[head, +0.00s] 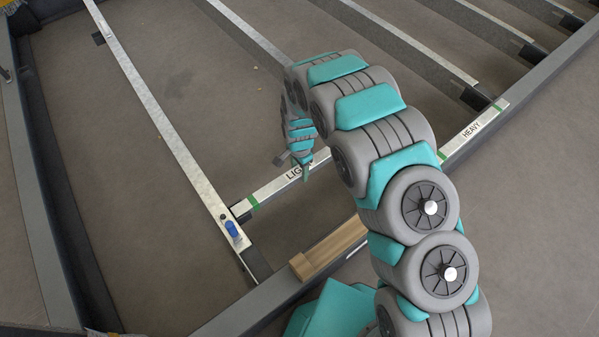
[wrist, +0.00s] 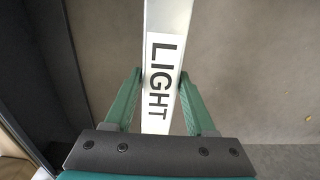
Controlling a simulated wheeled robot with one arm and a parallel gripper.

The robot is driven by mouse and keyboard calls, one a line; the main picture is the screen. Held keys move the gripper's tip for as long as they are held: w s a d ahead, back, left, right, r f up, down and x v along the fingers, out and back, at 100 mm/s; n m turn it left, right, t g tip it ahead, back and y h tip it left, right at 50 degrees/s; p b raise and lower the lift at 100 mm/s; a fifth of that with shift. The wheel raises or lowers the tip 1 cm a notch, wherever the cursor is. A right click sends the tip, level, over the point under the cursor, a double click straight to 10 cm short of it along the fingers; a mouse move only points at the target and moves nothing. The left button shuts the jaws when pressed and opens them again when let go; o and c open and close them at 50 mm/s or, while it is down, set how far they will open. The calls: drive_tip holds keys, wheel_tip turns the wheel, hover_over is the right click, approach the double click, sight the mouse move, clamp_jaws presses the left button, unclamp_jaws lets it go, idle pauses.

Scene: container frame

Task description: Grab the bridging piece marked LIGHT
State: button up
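The bridging piece marked LIGHT (head: 268,192) is a pale, silvery bar with a green band near its left end. Its label is partly hidden by my arm in the head view. In the wrist view the LIGHT piece (wrist: 164,85) runs up the middle, with its full label readable. My gripper (wrist: 160,77) is open, with one green finger on each side of the bar. Small gaps seem to show between fingers and bar; I cannot tell whether either touches. In the head view my gripper (head: 303,168) is at the bar, just right of the visible letters.
A bar marked HEAVY (head: 474,130) lies to the right, beyond my arm. A long metal rail (head: 165,125) meets the LIGHT piece's left end, with a blue object (head: 232,228) on it. A wooden block (head: 330,246) lies on the near frame edge.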

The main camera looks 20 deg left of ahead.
clamp_jaws()
idle(0.9)
